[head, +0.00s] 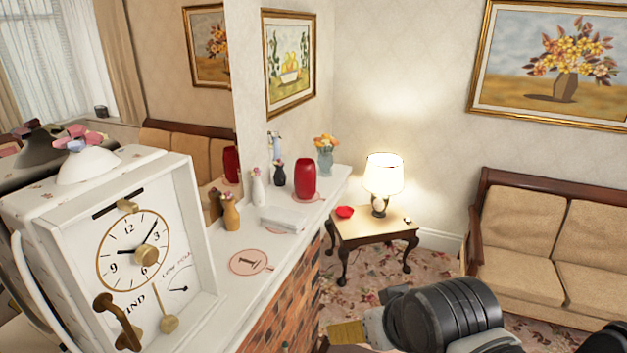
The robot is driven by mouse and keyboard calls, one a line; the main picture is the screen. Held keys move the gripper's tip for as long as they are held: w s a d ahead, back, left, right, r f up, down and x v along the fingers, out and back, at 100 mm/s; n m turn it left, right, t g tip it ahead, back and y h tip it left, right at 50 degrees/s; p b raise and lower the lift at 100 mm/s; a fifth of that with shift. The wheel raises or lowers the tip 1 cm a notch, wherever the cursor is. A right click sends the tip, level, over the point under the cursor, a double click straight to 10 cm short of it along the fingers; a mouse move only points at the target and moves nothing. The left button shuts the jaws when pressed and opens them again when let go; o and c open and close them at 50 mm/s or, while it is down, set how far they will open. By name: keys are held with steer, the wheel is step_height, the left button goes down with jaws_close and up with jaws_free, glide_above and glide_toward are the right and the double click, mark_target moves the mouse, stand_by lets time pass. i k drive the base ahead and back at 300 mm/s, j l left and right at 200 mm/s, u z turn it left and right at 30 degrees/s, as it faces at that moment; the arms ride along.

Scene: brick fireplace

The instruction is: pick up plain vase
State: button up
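Several vases stand on the white mantel shelf (218,296), and I cannot tell for certain which is the plain vase. A smooth red vase (305,179) without visible pattern stands upright near the far end. Close by are a small white vase (257,188), an ochre vase (231,213), a small dark blue vase (279,174) and a glass-like vase (325,161) with orange flowers. My gripper (347,333) shows at the bottom centre, in front of the shelf and well apart from the vases. Its fingers are seen edge-on, so their opening is unclear.
A large white clock (150,245) fills the left of the shelf. A mirror (190,105) backs the shelf. A side table (380,231) with a lamp (383,176) and a sofa (540,240) stand beyond.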

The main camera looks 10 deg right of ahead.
mark_target(304, 170)
steer(key=i+l, duration=0.25)
steer(key=i, duration=0.2)
steer(key=i+l+z, duration=0.1)
steer(key=i+l, duration=0.15)
steer(key=i, duration=0.2)
